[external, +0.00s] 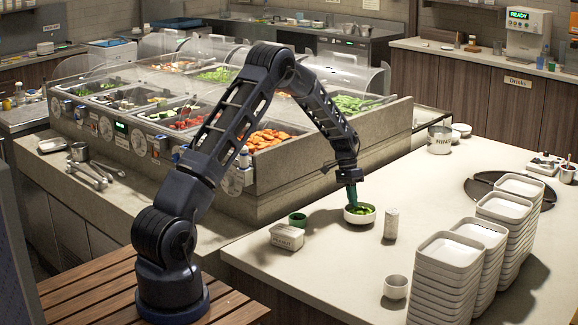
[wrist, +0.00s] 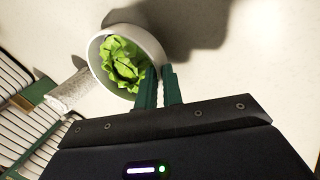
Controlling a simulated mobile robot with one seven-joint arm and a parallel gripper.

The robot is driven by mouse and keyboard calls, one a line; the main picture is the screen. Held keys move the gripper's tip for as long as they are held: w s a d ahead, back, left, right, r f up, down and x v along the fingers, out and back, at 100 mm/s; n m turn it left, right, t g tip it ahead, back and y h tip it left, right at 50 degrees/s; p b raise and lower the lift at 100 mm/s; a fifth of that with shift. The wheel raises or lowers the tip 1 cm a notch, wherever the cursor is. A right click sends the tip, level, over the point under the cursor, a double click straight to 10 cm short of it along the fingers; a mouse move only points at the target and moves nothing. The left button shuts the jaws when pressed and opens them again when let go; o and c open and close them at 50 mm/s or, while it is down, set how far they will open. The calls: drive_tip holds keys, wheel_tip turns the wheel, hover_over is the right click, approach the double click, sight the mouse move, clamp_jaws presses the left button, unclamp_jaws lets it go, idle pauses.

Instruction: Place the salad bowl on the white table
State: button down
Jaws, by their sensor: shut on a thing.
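The salad bowl (external: 359,217) is white and round, with green leaves in it. It is upright over the white table (external: 330,262), at or very near its surface; I cannot tell whether it touches. In the wrist view, the bowl (wrist: 97,63) shows its leaves (wrist: 124,64) and its rim next to my fingers. My gripper (external: 352,203) points down at the bowl's near side. Its green fingers (wrist: 160,88) are shut on the bowl's rim, and they hide that part of the wall.
A small cup (external: 395,287) and tall stacks of white dishes (external: 447,252) are nearer.

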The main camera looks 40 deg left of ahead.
drive_tip(key=c, duration=1.5)
unclamp_jaws()
drive_tip(key=v, duration=1.2)
drive_tip(key=s+d+r+t+y, duration=0.1)
drive_tip(key=s+d+r, duration=0.1)
drive_tip(key=s+r, duration=1.1)
drive_tip(key=s+d+r+n+t+y, duration=0.1)
drive_tip(key=s+r+n+t, duration=0.1)
drive_tip(key=s+r, duration=0.95)
drive_tip(key=s+t, duration=0.1)
drive_tip(key=s, duration=0.9)
drive_tip(key=s+f+n+t+y, duration=0.1)
drive_tip(key=s, duration=0.9)
drive_tip(key=s+n+t, duration=0.1)
drive_tip(key=s, duration=0.9)
drive_tip(key=shift+s+d+f+y, duration=0.2)
drive_tip(key=shift+s+f+y, duration=0.1)
drive_tip(key=shift+f+y, duration=0.1)
